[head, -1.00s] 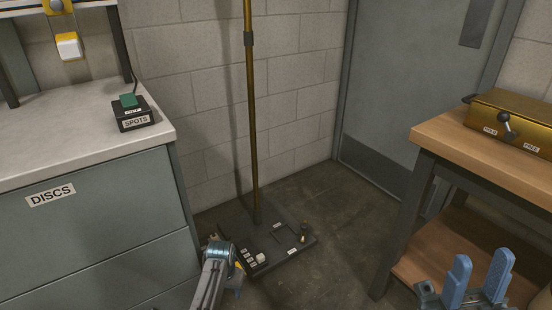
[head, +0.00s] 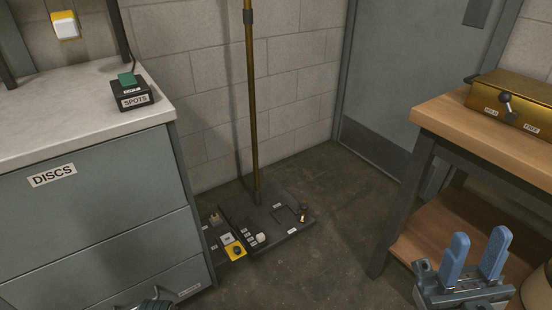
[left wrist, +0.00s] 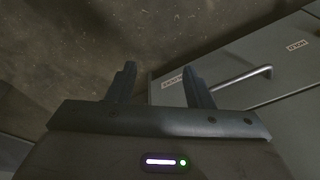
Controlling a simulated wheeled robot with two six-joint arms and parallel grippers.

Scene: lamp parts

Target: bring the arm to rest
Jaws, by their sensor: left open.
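My left gripper (left wrist: 158,84) shows in the left wrist view with its two dark fingers apart and nothing between them. It is over the floor, beside the grey cabinet's drawer handle (left wrist: 238,76). In the head view only a bit of my left arm shows at the bottom edge, in front of the lower drawer. My right gripper (head: 476,258) is at the lower right in the head view, blue fingers up, apart and empty. It is in front of the wooden bench.
The DISCS cabinet (head: 90,200) is at left, with a SPOTS box (head: 132,95) on top. A bench (head: 450,138) at right bears a brass box (head: 520,105).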

